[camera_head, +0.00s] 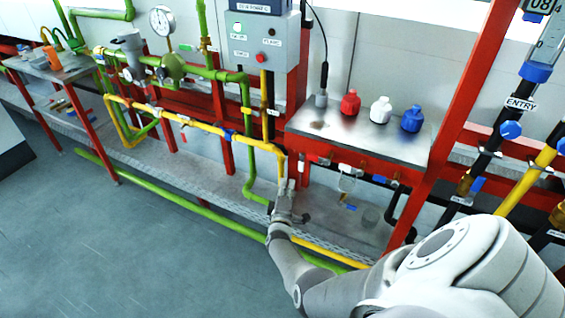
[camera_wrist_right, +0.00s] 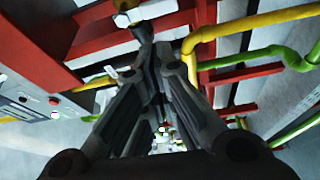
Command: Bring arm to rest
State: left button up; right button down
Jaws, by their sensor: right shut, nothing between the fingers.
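My right arm comes in from the lower right of the head view and reaches toward the pipework. My right gripper (camera_head: 286,190) is at its end, in front of the yellow pipe (camera_head: 262,146) and left of the metal shelf's red legs. In the right wrist view the gripper (camera_wrist_right: 158,48) shows large, its two dark fingers drawn together at the tips with nothing between them. I cannot tell whether it touches the pipe. My left gripper is not in view.
A metal shelf (camera_head: 340,137) holds a red bottle (camera_head: 350,103), a white bottle (camera_head: 381,110) and a blue bottle (camera_head: 412,119). A grey control box (camera_head: 258,50) hangs above. A green pipe (camera_head: 180,200) runs low along the rack. The floor (camera_head: 120,250) at left is clear.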

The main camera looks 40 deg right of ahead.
jog(key=s+a+f+g+y, duration=0.1)
jog(key=s+a+f+y, duration=0.2)
jog(key=s+a+f, duration=0.35)
jog(key=s+a+f+y, duration=0.3)
jog(key=a+f+y, duration=0.1)
jog(key=f, duration=0.5)
jog(key=s+a+f+g+y, duration=0.1)
jog(key=s+a+f+y, duration=0.2)
jog(key=s+a+f, duration=0.35)
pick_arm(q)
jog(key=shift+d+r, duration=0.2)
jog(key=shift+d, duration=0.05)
pick_arm(e)
jog(key=s+a+f+m+g+y, duration=0.1)
jog(key=s+a+f+g, duration=0.2)
jog(key=s, duration=0.8)
jog(key=s+a+f+m+g+y, duration=0.1)
jog(key=s+f, duration=0.5)
jog(key=s, duration=0.6)
jog(key=s+a+f+m+g+y, duration=0.1)
jog(key=s+a+f+m+g, duration=0.2)
jog(key=s, duration=0.8)
jog(key=shift+s+a+f+g+y, duration=0.3)
jog(key=shift+a+f+g, duration=0.6)
jog(key=shift+g, duration=0.3)
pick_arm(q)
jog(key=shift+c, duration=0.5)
pick_arm(e)
jog(key=shift+r, duration=0.1)
